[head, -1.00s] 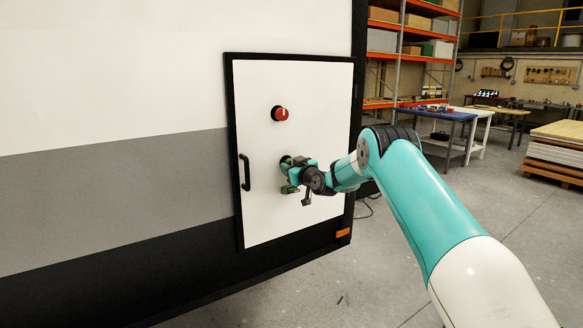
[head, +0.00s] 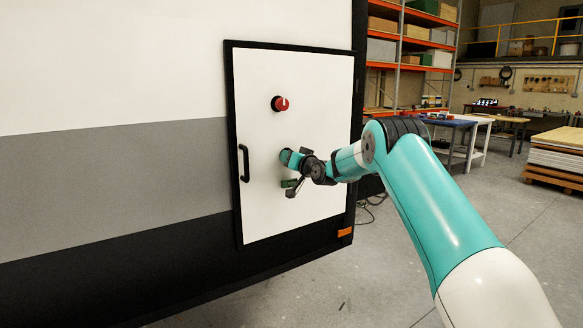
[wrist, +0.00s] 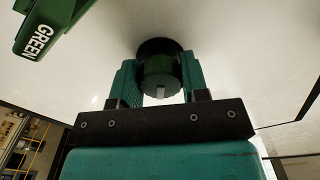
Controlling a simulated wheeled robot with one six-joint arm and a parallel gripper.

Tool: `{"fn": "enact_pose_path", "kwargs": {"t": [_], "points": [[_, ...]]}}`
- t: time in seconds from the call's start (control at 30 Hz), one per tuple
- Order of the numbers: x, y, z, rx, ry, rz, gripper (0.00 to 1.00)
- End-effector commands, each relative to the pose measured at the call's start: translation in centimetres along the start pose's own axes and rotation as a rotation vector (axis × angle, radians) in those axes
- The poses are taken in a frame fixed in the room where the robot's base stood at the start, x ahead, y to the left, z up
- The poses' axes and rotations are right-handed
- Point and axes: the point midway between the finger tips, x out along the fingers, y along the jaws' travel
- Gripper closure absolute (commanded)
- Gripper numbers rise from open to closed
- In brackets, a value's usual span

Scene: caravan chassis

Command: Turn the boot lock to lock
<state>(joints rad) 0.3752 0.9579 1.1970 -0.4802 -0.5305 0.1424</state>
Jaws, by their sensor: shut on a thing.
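A dark green round knob (wrist: 160,70) with a black base and a pale mark on its end sits on the white boot door (head: 270,215). My gripper (head: 290,158) is at the door's middle, its two fingers on either side of the knob, shut on it. In the wrist view the mark points toward the bottom of the picture. In the head view my gripper hides the knob. A green tag lettered GREEN (wrist: 40,38) is beside the knob; it also shows in the head view (head: 289,183) below my gripper.
A red knob (head: 280,103) with a pale mark is higher on the door. A black handle (head: 244,163) is at the door's left edge. The door lies within its black frame.

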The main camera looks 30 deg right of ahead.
Motion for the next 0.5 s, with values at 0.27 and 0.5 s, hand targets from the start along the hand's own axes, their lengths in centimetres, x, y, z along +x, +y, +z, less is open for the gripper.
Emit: {"fn": "enact_pose_path", "kwargs": {"t": [0.27,0.5], "points": [[-0.01,0.05,0.05,0.261,0.003,0.001,0.82],[-0.01,-0.03,-0.07,0.488,0.002,0.001,0.82]]}}
